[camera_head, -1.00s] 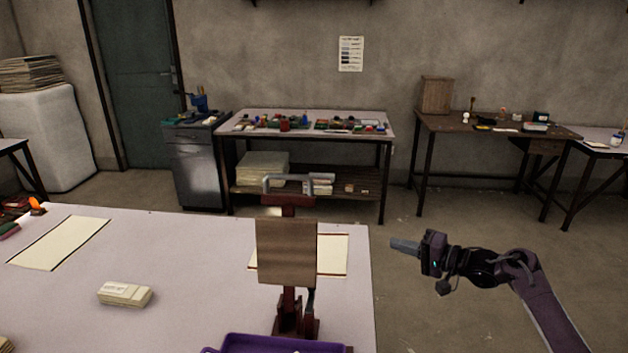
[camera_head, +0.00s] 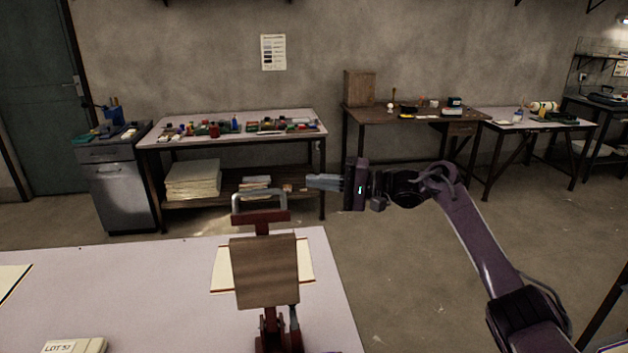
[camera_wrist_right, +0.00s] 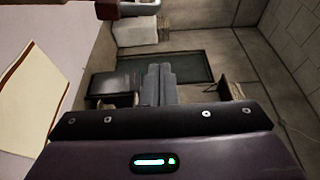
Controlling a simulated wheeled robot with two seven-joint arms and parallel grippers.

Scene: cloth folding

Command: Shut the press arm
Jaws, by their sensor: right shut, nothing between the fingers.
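The press (camera_head: 270,330) stands at the table's right end, with a dark red frame. Its press arm is raised, with a brown wooden plate (camera_head: 265,270) facing me and a grey bar handle (camera_head: 258,193) on top. My right gripper (camera_head: 309,182) is shut and empty. In the head view its fingertips point left, just right of the handle and slightly above its level, and look apart from it. The shut fingers also show in the right wrist view (camera_wrist_right: 158,70). My left gripper is not in view.
A cream sheet (camera_head: 221,272) lies on the pale table (camera_head: 150,290) behind the press. A pale block labelled LOT (camera_head: 75,346) lies at front left. A workbench with small coloured parts (camera_head: 240,127) stands behind. The floor right of the table is clear.

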